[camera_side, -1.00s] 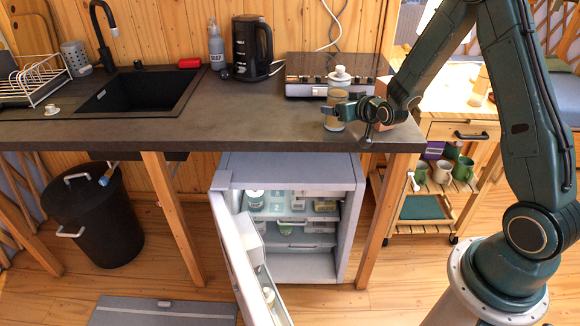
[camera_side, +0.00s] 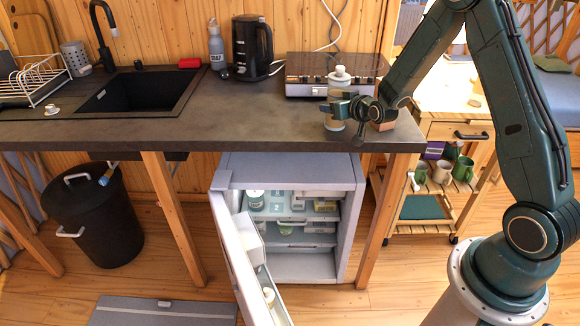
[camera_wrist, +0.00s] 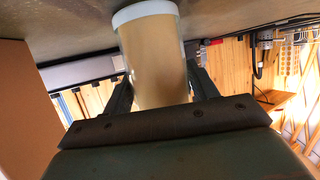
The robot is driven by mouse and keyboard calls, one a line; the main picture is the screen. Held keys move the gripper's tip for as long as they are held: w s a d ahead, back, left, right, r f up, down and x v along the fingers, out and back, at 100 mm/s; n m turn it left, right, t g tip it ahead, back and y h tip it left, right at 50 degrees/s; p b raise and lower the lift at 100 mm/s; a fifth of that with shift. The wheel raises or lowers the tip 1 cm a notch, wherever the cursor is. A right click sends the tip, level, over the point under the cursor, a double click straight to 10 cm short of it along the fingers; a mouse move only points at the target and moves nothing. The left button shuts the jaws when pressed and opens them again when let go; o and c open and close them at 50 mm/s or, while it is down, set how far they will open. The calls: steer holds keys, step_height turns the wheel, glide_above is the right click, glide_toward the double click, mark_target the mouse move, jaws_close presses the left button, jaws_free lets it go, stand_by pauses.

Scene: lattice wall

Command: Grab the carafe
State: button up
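The carafe (camera_side: 337,88) has a beige-amber body, a whitish base and a pale rounded lid. It stands upright on the dark counter in the side view, near the right end. My gripper (camera_side: 341,109) is level at its middle, with the fingers around it from the right. In the wrist view the carafe (camera_wrist: 152,55) lies between the two fingers of my gripper (camera_wrist: 162,88), its white base towards the top of the picture. The fingers are close to both its sides; I cannot tell whether they press on it. Its upper part is hidden there.
A brown block (camera_side: 384,125) sits on the counter just right of the carafe, below my wrist. A hob (camera_side: 305,68) lies behind. A black kettle (camera_side: 252,48) stands further left. The counter (camera_side: 240,118) to the left is clear. The fridge (camera_side: 290,172) below is open.

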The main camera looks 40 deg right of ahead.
steer(key=c, duration=0.7)
steer(key=shift+o, duration=0.2)
steer(key=shift+o, duration=0.2)
steer(key=shift+r, duration=0.15)
step_height(320, 180, up, 20)
steer(key=shift+f, duration=0.1)
stand_by(0.4)
